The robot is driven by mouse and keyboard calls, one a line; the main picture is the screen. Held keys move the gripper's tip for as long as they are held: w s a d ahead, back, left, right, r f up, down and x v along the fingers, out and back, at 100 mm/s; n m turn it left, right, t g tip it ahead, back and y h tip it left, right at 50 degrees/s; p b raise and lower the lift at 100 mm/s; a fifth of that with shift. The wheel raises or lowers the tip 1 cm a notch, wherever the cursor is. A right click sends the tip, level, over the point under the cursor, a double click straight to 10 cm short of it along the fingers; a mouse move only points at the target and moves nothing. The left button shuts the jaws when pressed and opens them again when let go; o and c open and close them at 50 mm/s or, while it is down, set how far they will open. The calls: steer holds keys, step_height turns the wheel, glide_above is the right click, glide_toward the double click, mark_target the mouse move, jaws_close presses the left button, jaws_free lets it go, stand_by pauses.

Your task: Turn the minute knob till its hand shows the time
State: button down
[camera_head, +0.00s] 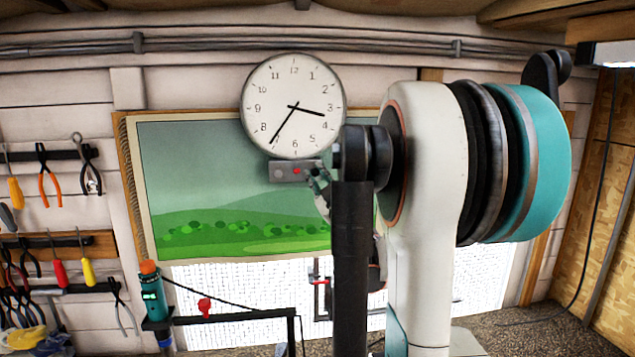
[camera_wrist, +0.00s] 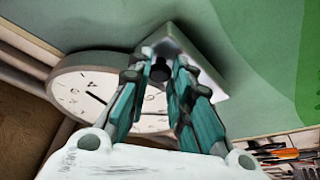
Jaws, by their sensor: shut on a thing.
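The round white wall clock (camera_head: 260,95) hangs at upper middle. Its short hand (camera_head: 312,112) points between 3 and 4. Its long hand (camera_head: 279,131) points near 7. My gripper (camera_head: 317,178) is at the box's right end, partly hidden by my arm. In the wrist view, my gripper (camera_wrist: 161,68) is closed around a dark round knob (camera_wrist: 160,72) on the box (camera_wrist: 207,72). The clock (camera_wrist: 72,85) shows tilted behind the fingers.
A landscape picture (camera_head: 200,190) hangs behind the box and clock. Pliers (camera_head: 48,180) and screwdrivers hang at the left. A teal bottle (camera_head: 152,295) stands on a dark stand (camera_head: 240,316) at lower left. A wooden panel (camera_head: 600,200) is at the right.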

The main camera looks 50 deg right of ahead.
steer(key=n+y, duration=0.1)
steer(key=n, duration=0.1)
steer(key=n+y, duration=0.1)
steer(key=n, duration=0.1)
steer(key=shift+s+d+r+n, duration=0.1)
steer(key=shift+r+n, duration=0.05)
steer(key=shift+n, duration=0.25)
steer(key=shift+r+n+g+y, duration=0.1)
steer(key=shift+n+g+y, duration=0.45)
steer(key=shift+n, duration=1.35)
steer(key=c, duration=1.4)
jaws_free()
steer(key=shift+s, duration=0.15)
steer(key=v, duration=0.7)
steer(key=shift+s, duration=0.15)
